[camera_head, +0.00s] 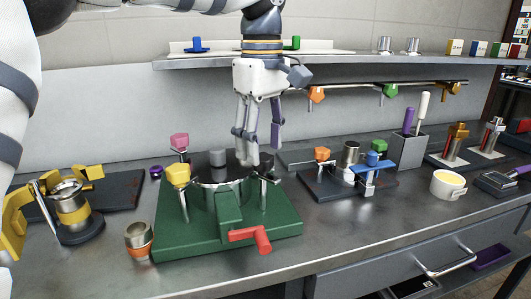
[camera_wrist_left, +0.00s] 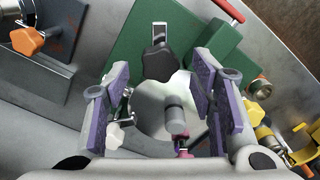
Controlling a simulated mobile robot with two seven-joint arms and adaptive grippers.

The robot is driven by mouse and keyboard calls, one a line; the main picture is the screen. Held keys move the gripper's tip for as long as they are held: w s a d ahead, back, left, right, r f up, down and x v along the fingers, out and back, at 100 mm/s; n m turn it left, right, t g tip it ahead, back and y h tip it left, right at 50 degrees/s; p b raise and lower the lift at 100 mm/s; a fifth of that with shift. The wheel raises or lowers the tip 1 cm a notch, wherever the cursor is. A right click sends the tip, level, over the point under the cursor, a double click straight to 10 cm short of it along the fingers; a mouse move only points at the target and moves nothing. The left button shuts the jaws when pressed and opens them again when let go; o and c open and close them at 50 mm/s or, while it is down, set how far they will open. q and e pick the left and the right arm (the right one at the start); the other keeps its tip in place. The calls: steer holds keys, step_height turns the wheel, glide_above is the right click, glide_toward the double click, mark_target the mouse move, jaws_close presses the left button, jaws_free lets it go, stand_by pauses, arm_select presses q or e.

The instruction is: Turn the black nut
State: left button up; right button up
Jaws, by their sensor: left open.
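The black nut (camera_head: 267,158) sits on a front-right post of the green tank base (camera_head: 170,243), with its threaded post and bracket below. My left gripper (camera_head: 257,152) hangs fingers-down just above and beside it and partly covers that side of the tank. In the left wrist view, the black nut (camera_wrist_left: 160,62) shows as a lobed knob just beyond the open fingers (camera_wrist_left: 160,90), between their lines. The fingers look apart from it, with nothing held. The round steel lid (camera_wrist_left: 158,105) with its grey knob (camera_head: 218,157) lies behind it. My right gripper is out of view.
A yellow nut (camera_head: 177,174) and a pink nut (camera_head: 180,141) stand on other tank posts, and a white nut (camera_wrist_left: 114,135) shows in the wrist view. A red handle (camera_head: 252,238) juts out in front. A smaller clamp plate (camera_head: 335,190) stands to the right.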

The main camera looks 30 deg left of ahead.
arm_select(q)
step_height(320, 180, down, 2)
steer(key=shift+f, duration=0.1)
